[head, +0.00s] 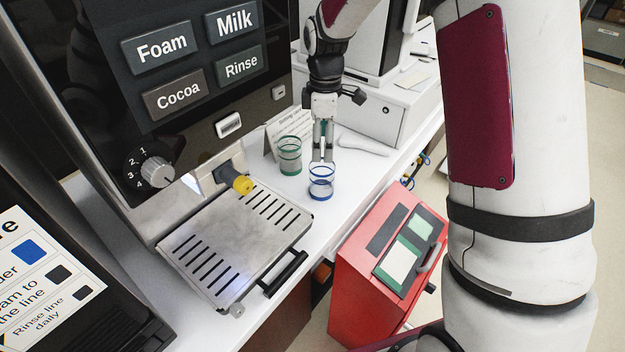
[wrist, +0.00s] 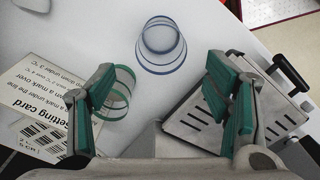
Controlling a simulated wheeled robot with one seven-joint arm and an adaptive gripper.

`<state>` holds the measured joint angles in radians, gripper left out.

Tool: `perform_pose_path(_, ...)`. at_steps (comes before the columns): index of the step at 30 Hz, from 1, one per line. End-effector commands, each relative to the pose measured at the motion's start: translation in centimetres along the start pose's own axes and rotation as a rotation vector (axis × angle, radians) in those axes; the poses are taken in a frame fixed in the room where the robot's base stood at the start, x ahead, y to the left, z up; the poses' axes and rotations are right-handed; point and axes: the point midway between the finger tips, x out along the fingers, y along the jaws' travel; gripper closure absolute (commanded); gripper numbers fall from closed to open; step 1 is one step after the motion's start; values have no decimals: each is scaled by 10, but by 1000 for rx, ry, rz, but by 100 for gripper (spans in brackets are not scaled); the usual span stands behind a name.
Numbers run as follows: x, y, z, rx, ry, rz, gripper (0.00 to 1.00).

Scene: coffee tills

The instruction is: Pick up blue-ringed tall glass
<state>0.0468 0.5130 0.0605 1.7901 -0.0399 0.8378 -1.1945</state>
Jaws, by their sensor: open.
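The blue-ringed tall glass (head: 321,182) stands upright on the white counter in the head view. It is clear, with blue bands. It also shows in the wrist view (wrist: 161,46), ahead of the fingertips and roughly centred between them. My gripper (head: 322,152) is open and empty, pointing down just behind and above the glass. In the wrist view my gripper (wrist: 165,95) shows its two green-padded fingers wide apart, with nothing between the pads. I cannot tell the exact height gap to the glass.
A green-ringed glass (head: 289,156) stands close left, partly behind the left finger in the wrist view. A setting card (head: 288,132) stands behind it. The coffee machine's drip tray (head: 235,240) with black handle lies front left. A red bin (head: 385,262) stands below the counter edge.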

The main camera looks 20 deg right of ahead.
Motion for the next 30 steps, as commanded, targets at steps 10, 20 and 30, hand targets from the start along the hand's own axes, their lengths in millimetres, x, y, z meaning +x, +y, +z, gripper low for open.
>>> perform_pose_path(10,56,-1,0,-5,-3,-7,29)
perform_pose_path(20,88,0,0,-4,-1,-3,29)
perform_pose_path(30,131,-2,-2,-4,-1,-4,29)
